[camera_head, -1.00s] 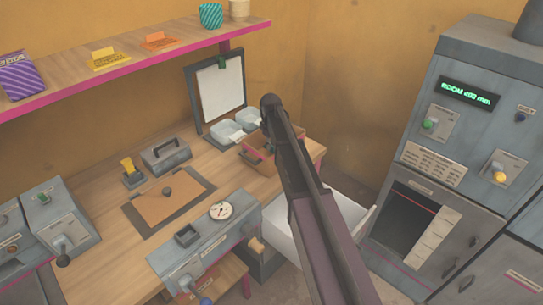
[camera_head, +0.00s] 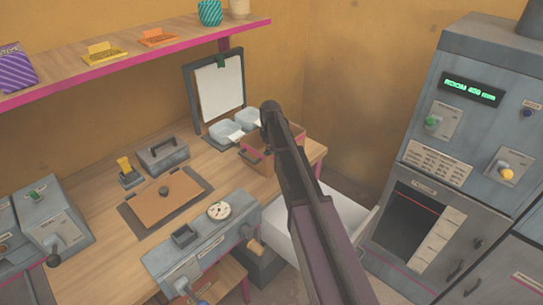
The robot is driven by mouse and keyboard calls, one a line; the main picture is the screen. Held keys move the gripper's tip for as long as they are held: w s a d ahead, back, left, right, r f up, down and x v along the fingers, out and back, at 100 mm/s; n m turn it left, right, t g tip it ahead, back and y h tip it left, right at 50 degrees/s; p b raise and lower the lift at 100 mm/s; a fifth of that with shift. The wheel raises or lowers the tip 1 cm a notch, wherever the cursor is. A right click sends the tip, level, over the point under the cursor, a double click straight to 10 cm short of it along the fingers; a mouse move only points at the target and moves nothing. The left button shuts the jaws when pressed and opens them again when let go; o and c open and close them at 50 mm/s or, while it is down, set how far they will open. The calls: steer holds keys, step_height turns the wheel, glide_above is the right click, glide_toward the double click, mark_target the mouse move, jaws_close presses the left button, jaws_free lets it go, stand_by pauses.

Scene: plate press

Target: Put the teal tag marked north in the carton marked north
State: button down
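I cannot make out a teal tag in this view. No marking "north" is readable on any container. An open brown carton (camera_head: 250,157) stands on the right part of the wooden bench, partly hidden behind my arm. Two small pale trays, the left one (camera_head: 225,132) and the right one (camera_head: 247,119), sit just behind it, each with a white label on its front. My arm reaches from the bottom of the picture up to the carton. The end of my gripper (camera_head: 268,150) is mostly hidden behind the arm there, so its fingers and any held thing do not show.
A clipboard (camera_head: 219,88) stands behind the trays. A grey metal box (camera_head: 162,155), a brown board (camera_head: 165,196) and a machine with a round dial (camera_head: 218,211) occupy the bench. A white bin (camera_head: 290,232) is below right. A tall grey press (camera_head: 450,150) stands at right.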

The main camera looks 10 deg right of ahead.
steer(key=shift+f, duration=0.25)
steer(key=c, duration=0.7)
jaws_free()
steer(key=shift+r, duration=0.2)
step_height(320, 180, up, 12)
steer(key=p, duration=1.2)
steer(key=shift+s, duration=0.1)
steer(key=s+m, duration=0.2)
steer(key=s, duration=0.7)
steer(key=s+m, duration=0.2)
steer(key=s, duration=0.8)
steer(key=s+m, duration=0.3)
steer(key=s, duration=0.7)
steer(key=shift+s+d, duration=0.2)
steer(key=shift+d, duration=0.1)
